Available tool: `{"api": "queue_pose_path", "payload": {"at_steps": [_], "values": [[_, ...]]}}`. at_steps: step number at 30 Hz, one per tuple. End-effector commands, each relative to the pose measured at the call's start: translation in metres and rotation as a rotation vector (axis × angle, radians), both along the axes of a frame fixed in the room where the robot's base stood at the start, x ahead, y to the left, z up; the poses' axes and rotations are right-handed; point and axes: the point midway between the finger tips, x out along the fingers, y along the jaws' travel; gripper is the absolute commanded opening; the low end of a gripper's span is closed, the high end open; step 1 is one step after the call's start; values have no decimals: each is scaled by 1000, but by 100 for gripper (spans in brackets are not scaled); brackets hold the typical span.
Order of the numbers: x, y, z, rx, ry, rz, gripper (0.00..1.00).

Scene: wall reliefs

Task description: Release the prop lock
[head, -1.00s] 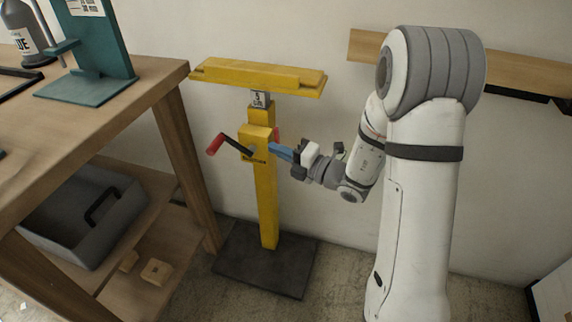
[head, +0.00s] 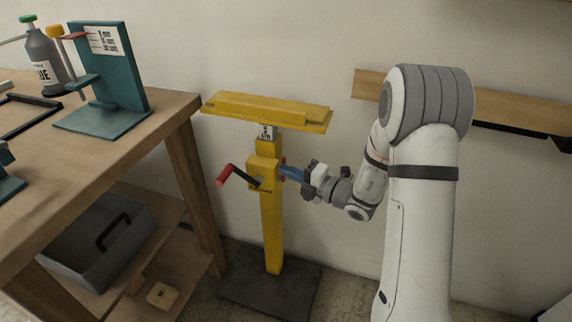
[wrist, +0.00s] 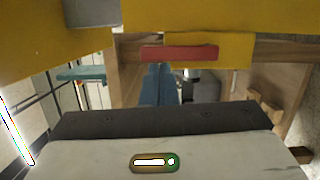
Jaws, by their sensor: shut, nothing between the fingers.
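The yellow prop stand (head: 270,225) stands against the wall, with a flat yellow beam (head: 265,109) on top. A crank with a red grip (head: 223,175) sticks out to the left of its collar (head: 262,172). A small red piece (head: 283,161), possibly the lock, shows on the collar's right side. In the wrist view a red bar (wrist: 180,53) lies across the yellow part, just beyond my fingertips. My gripper (head: 284,172) has blue fingers, shut and empty, pointing at the collar's right side. They also show in the wrist view (wrist: 158,80). I cannot tell whether they touch the red piece.
A wooden workbench (head: 150,125) stands at the left, bearing a teal stand (head: 115,85) and a grey bottle (head: 45,60). A grey bin (head: 100,235) sits on its lower shelf. A wooden rail (head: 520,105) runs along the wall behind my arm.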

Motion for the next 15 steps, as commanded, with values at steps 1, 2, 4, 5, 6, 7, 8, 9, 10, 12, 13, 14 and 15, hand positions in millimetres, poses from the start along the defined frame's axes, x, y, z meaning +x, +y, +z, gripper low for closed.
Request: {"api": "queue_pose_path", "payload": {"at_steps": [1, 2, 4, 5, 6, 7, 8, 9, 10, 12, 13, 14, 15], "values": [[3, -2, 9, 8, 18, -5, 0], [4, -2, 9, 11, 29, -5, 0], [6, -3, 9, 20, 51, -7, 0], [6, -3, 8, 23, 59, -7, 0], [7, -3, 8, 26, 67, -8, 0], [8, -3, 7, 28, 72, -9, 0], [8, -4, 7, 29, 76, -9, 0], [9, -4, 6, 32, 80, -10, 0], [9, -4, 6, 33, 82, -10, 0], [9, -4, 5, 34, 84, -11, 0], [10, -4, 5, 35, 83, -11, 0], [10, -4, 5, 35, 83, -11, 0], [10, -4, 5, 34, 82, -12, 0]]}}
